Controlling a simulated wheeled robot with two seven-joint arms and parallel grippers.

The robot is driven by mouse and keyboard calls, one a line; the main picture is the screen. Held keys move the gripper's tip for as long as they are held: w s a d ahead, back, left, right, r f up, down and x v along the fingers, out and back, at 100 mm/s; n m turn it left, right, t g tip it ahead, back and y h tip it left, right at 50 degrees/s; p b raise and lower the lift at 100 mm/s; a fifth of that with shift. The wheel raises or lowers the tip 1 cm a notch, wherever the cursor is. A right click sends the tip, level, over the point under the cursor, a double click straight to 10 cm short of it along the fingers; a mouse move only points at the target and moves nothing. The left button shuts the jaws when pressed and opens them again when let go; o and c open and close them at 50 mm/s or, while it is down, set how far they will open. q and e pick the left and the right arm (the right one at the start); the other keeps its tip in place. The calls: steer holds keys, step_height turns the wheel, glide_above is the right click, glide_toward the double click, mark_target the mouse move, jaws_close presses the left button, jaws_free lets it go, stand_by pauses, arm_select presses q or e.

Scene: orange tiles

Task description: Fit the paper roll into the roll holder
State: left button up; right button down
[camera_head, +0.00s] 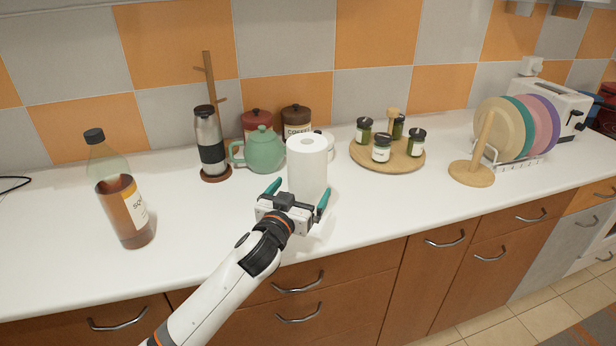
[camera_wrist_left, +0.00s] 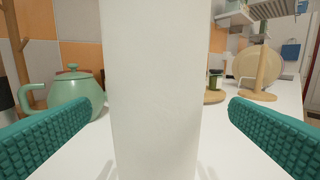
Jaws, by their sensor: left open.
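The white paper roll (camera_head: 307,166) stands upright on the counter in the head view. It also fills the middle of the left wrist view (camera_wrist_left: 155,90). My left gripper (camera_head: 298,191) is open, with its teal fingers on either side of the roll. In the wrist view a gap shows between each finger and the roll. The wooden roll holder (camera_head: 484,140), a round base with an upright peg, stands to the right and is empty. It also shows at the right in the wrist view (camera_wrist_left: 262,77). My right gripper is not in view.
A round wooden tray (camera_head: 388,160) with several jars lies between roll and holder, further back. A plate rack (camera_head: 520,160) stands behind the holder. A green teapot (camera_head: 264,150) is just left of the roll, and a bottle (camera_head: 124,205) is far left. The front counter strip is clear.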

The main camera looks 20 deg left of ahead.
arm_select(q)
steer(key=shift+w, duration=0.95)
steer(key=w, duration=0.3)
steer(key=shift+w+f+p, duration=0.2)
steer(key=shift+f+p, duration=0.05)
steer(key=shift+p, duration=0.15)
steer(key=shift+w, duration=0.3)
steer(key=c, duration=1)
arm_select(e)
steer(key=shift+w+r, duration=0.25)
steer(key=shift+w, duration=0.3)
steer(key=shift+w+r, duration=0.25)
steer(key=shift+w, duration=0.3)
